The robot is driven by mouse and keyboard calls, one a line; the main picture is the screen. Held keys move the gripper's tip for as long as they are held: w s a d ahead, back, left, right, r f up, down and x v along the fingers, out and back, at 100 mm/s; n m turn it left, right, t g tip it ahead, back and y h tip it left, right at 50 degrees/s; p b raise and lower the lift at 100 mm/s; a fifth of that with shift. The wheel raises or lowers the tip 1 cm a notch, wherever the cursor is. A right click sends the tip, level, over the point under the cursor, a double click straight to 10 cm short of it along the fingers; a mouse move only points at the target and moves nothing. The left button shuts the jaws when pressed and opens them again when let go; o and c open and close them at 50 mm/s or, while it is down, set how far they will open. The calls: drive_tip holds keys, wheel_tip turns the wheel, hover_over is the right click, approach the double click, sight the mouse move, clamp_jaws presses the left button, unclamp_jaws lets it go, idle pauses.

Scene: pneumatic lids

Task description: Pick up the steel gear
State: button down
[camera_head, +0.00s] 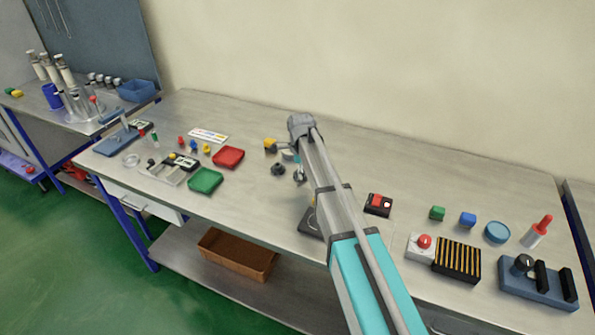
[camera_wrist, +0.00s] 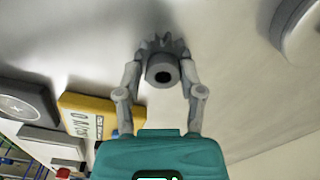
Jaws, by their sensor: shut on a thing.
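The steel gear (camera_wrist: 163,48) is a grey toothed wheel with a round hub and a dark bore. In the wrist view it sits between the two fingertips of my gripper (camera_wrist: 161,72), which is shut on it with one finger on each side. In the head view my gripper (camera_head: 298,175) points down at the middle of the bench, partly hidden by my arm. The gear is too small there to make out clearly. I cannot tell whether it touches the bench top or is just above it.
A small dark part (camera_head: 278,169) lies left of my gripper. A yellow meter (camera_wrist: 88,115) lies near it, and a round grey object (camera_wrist: 298,28) shows at the wrist view's corner. Red (camera_head: 229,157) and green trays (camera_head: 206,180) stand left. The bench behind my arm is clear.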

drive_tip(key=shift+w+r+p, duration=0.25)
drive_tip(key=shift+r+p, duration=0.1)
drive_tip(key=shift+p, duration=0.35)
drive_tip(key=shift+r+p, duration=0.35)
drive_tip(key=s+d+r+p, duration=0.3)
drive_tip(key=s+r+p, duration=0.8)
drive_tip(key=s, duration=0.2)
drive_tip(key=shift+s+d, duration=0.2)
drive_tip(key=shift+s, duration=0.1)
wheel_tip(320, 180, down, 2)
drive_tip(key=shift+s+f+b, duration=0.1)
drive_tip(key=shift+f+b, duration=0.1)
drive_tip(key=shift+b, duration=1.05)
drive_tip(key=shift+s+a, duration=0.1)
drive_tip(key=shift+a, duration=0.05)
